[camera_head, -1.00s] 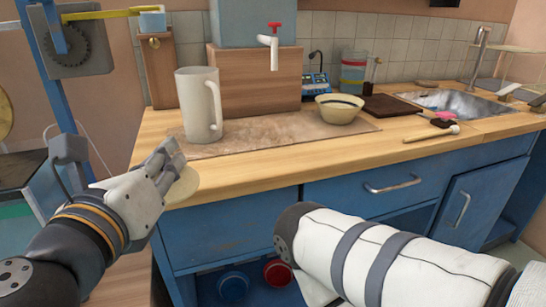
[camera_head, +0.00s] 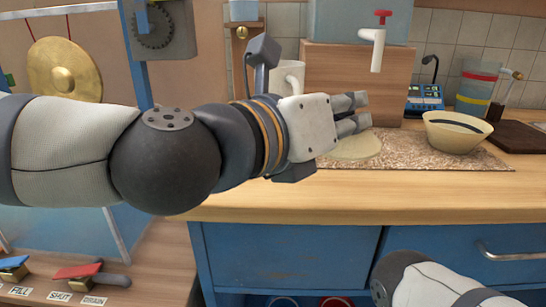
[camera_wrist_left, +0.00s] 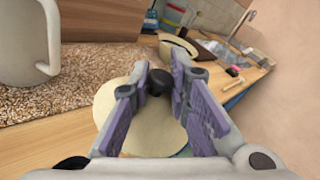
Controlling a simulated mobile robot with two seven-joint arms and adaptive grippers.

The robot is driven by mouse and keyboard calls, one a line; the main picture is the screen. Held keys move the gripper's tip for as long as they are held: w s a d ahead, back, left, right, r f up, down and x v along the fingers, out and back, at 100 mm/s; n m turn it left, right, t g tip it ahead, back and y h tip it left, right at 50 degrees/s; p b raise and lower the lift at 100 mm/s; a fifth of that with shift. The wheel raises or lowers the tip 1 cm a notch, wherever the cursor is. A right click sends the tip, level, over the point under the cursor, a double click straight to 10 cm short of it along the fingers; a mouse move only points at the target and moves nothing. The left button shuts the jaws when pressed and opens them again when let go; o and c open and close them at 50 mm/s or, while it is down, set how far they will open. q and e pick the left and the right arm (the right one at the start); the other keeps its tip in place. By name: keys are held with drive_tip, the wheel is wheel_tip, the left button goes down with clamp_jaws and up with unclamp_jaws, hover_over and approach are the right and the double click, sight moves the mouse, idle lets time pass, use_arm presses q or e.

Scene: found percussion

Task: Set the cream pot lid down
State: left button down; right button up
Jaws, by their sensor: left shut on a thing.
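The cream pot lid (camera_head: 358,147) is a flat pale disc below the fingers of my left gripper (camera_head: 360,112). In the left wrist view the lid (camera_wrist_left: 118,105) shows its dark knob, and the left gripper (camera_wrist_left: 165,85) is shut on that knob from both sides. The lid appears over the left front part of the speckled mat (camera_head: 450,165) on the wooden counter. I cannot tell whether it touches the mat. My right gripper is out of view; only part of my right arm shows at the bottom right.
A cream mug (camera_head: 290,78) stands behind my left wrist. A cream bowl (camera_head: 455,138) sits on the mat's right side. A wooden box (camera_head: 350,88) under a tap stands behind. The front counter strip (camera_head: 400,200) is clear. A gong (camera_head: 64,70) hangs at left.

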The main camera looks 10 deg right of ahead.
use_arm(q)
drive_tip(key=b, duration=0.2)
hover_over(298, 186)
wheel_tip(298, 186, down, 7)
drive_tip(key=shift+f, duration=1.4)
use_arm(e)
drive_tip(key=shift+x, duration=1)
use_arm(q)
drive_tip(key=shift+f, duration=0.2)
drive_tip(key=c, duration=1.5)
unclamp_jaws()
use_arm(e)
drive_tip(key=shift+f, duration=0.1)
use_arm(q)
drive_tip(key=shift+r, duration=0.2)
drive_tip(key=v, duration=1.2)
drive_tip(key=shift+s, duration=0.1)
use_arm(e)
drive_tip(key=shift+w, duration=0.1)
